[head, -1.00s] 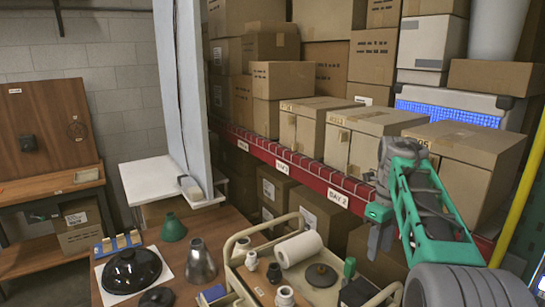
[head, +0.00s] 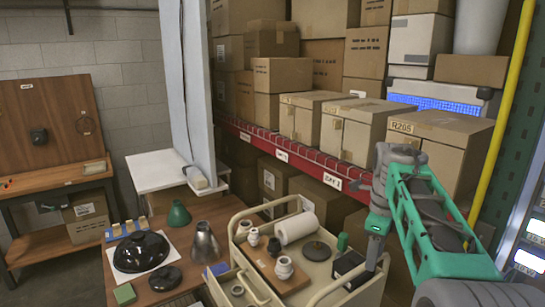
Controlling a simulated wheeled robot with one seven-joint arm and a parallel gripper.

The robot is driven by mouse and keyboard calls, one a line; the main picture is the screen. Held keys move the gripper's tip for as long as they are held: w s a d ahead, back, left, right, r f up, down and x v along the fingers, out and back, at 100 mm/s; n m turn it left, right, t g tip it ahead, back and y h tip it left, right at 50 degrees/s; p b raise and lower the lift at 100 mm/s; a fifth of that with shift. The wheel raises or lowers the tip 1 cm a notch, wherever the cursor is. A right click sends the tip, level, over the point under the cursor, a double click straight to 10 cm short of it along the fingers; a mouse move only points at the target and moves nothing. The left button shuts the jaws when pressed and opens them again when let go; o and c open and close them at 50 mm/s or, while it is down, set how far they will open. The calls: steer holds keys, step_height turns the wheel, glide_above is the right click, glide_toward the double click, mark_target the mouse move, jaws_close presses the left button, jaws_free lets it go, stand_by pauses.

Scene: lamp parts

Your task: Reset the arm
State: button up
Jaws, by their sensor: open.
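My gripper (head: 374,252) is at the end of my green and grey arm (head: 425,215) on the right side of the head view. It points down beside the right end of the beige cart (head: 318,292). It is open, and I see nothing held in it. The arm is bent, with its upper joint in front of the boxes on the red-edged shelf. A dark box-like item (head: 348,268) lies in the cart just left of the gripper; I cannot tell how far apart they are.
The cart holds a white roll (head: 296,229), a dark disc (head: 316,250) and several white fittings. The brown table (head: 215,215) left of it carries a black dome shade (head: 141,251), a grey metal cone (head: 205,242) and a green cone (head: 178,214). Cardboard boxes (head: 438,150) fill the shelf; a yellow pole (head: 502,110) stands right.

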steer(key=s+a+f+n+t+b, duration=0.1)
steer(key=s+a+f+n+b, duration=0.3)
steer(key=s+f+n, duration=0.5)
steer(key=s+a+f+n+t+b, duration=0.2)
steer(key=s+a+f+n+b, duration=0.2)
steer(key=s+f+n, duration=0.6)
steer(key=a+f+n, duration=0.1)
steer(key=n, duration=0.5)
steer(key=shift+a+f, duration=0.25)
steer(key=shift+f, duration=0.05)
steer(key=shift+c, duration=0.5)
